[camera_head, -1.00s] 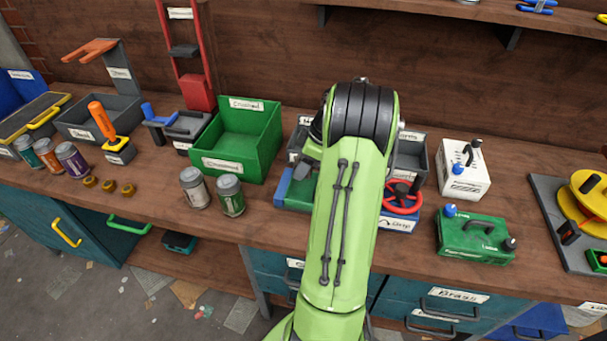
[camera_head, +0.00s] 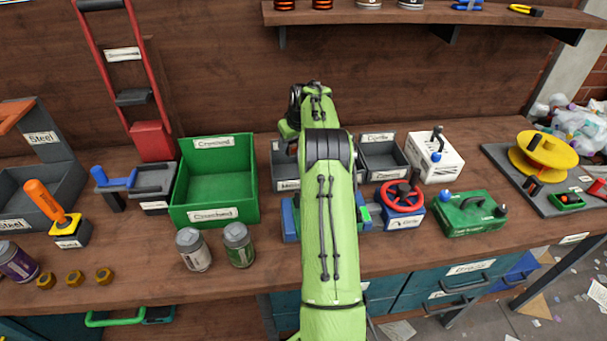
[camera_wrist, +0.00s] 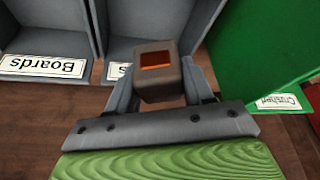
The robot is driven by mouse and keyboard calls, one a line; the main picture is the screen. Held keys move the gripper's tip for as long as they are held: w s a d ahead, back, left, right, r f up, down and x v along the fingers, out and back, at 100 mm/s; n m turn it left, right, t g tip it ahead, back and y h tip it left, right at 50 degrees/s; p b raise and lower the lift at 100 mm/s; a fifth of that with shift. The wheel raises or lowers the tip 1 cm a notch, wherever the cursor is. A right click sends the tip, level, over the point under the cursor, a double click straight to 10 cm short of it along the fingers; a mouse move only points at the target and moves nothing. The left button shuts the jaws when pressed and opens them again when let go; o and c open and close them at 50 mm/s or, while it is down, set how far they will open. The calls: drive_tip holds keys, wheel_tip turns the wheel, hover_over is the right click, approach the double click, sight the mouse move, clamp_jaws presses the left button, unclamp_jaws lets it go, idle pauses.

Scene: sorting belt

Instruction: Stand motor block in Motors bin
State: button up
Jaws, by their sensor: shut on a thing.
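The motor block (camera_wrist: 158,86) is a small brown-grey block with an orange recess in its top face. In the wrist view my gripper (camera_wrist: 160,92) is shut on it, with a grey finger on each side. It appears roughly upright, in front of a grey bin (camera_wrist: 122,52) whose label is mostly hidden behind it; only a final "s" shows. In the head view a grey bin (camera_head: 283,160) with a partly hidden label starting with "M" stands just left of my arm, likely the Motors bin. My arm hides the block and gripper fingers there. The bin's inside is mostly hidden.
The green Crushed crate (camera_head: 213,180) stands left of the grey bins in the head view. The Boards bin (camera_wrist: 42,62) stands beside the bin behind the block.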

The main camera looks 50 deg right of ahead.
sight(292, 173)
wheel_tip(292, 173, down, 10)
drive_tip(key=b, duration=0.3)
drive_tip(key=shift+s+d, duration=0.1)
drive_tip(key=shift+d, duration=0.05)
drive_tip(key=o, duration=0.8)
drive_tip(key=shift+f, duration=0.15)
drive_tip(key=o, duration=0.5)
